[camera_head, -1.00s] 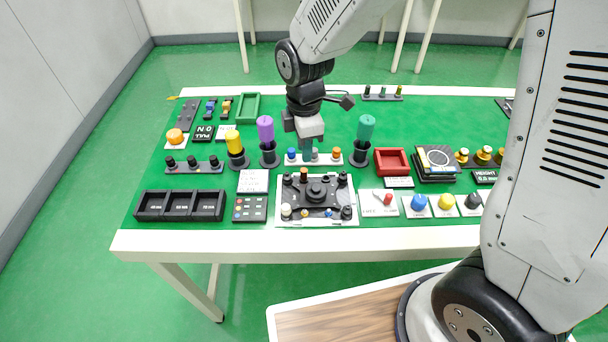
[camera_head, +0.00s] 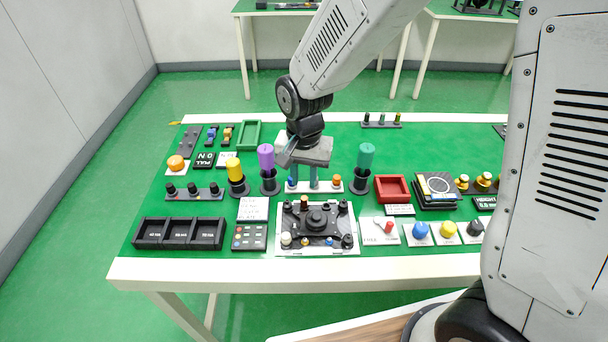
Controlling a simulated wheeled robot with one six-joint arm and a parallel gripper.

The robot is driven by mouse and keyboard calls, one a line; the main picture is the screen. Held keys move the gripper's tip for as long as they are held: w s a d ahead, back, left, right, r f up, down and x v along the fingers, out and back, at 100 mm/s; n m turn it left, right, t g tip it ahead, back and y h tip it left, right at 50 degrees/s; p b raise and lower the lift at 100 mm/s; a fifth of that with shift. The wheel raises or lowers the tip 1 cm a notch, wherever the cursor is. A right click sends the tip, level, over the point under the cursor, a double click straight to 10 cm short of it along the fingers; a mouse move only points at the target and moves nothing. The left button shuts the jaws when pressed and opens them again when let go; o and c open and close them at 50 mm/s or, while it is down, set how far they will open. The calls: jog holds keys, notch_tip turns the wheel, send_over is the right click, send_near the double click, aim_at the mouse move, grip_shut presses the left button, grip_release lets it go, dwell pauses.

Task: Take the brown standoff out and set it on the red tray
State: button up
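The brown standoff (camera_head: 304,203) is a small upright post at the back left of the black fixture on a white plate (camera_head: 283,246). The red tray (camera_head: 392,188) lies to the right of the fixture, farther back, and looks empty. My gripper (camera_head: 303,184) is above the table behind the standoff, in front of or over the strip with coloured knobs. Its two teal-grey fingers are spread apart with nothing seen between them. It is apart from the standoff. The exact height of the fingertips is hard to tell.
A purple cylinder (camera_head: 266,157) stands left of my gripper, and a teal cylinder (camera_head: 365,156) stands to its right. The knob strip (camera_head: 330,187) is by my fingertips. Other posts and a white lever panel (camera_head: 380,231) crowd around the fixture.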

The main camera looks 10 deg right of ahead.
aim_at(304, 198)
jog(key=shift+f, duration=0.55)
notch_tip(304, 198, down, 7)
jog(key=shift+r, duration=0.15)
grip_shut()
jog(key=n, duration=1.3)
jog(key=shift+r, duration=0.1)
jog(key=shift+r, duration=0.2)
